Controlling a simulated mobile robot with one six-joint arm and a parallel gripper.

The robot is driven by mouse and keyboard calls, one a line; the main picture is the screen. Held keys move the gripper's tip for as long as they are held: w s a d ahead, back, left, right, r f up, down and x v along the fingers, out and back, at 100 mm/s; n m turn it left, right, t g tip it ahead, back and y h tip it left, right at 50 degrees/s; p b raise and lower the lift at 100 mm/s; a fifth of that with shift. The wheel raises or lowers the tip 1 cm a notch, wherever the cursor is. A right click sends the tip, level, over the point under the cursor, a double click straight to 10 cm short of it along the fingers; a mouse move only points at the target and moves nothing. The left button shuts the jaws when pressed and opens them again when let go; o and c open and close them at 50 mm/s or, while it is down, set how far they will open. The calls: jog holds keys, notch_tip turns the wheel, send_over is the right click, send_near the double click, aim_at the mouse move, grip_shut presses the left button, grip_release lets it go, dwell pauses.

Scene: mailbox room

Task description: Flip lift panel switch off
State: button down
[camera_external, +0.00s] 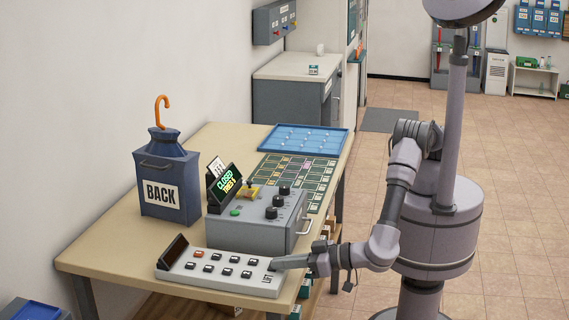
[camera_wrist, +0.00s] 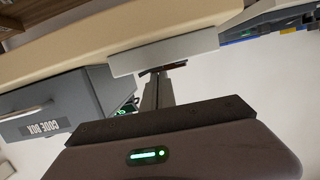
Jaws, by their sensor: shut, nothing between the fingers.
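The lift panel (camera_external: 220,274) is a pale, low slab on the near end of the table, with rows of dark buttons, one orange button (camera_external: 199,254) and a dark display (camera_external: 173,250) at its left end. Its right end bears a small label that seems to read LIFT. My gripper (camera_external: 276,264) is shut and empty, with its fingertips at or just over that right end; I cannot tell if they touch. The wrist view shows my fingers (camera_wrist: 158,80) close to the panel's pale edge (camera_wrist: 165,53). I cannot make out the switch or its position; the fingers may hide it.
The grey code box (camera_external: 250,230) with knobs and a side handle stands right behind the panel; it also shows in the wrist view (camera_wrist: 55,108). A blue BACK container (camera_external: 170,190), a green-celled board (camera_external: 300,175) and a blue tray (camera_external: 305,138) share the table (camera_external: 110,255).

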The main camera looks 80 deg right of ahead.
jog(key=shift+d+f, duration=0.15)
jog(key=shift+f, duration=0.05)
jog(key=r, duration=0.3)
jog(key=s+r, duration=0.1)
jog(key=shift+a+r+p, duration=0.3)
jog(key=shift+a+r, duration=0.05)
jog(key=shift+r, duration=0.05)
jog(key=p+v, duration=0.2)
jog(key=v, duration=0.7)
jog(key=shift+a+f, duration=0.1)
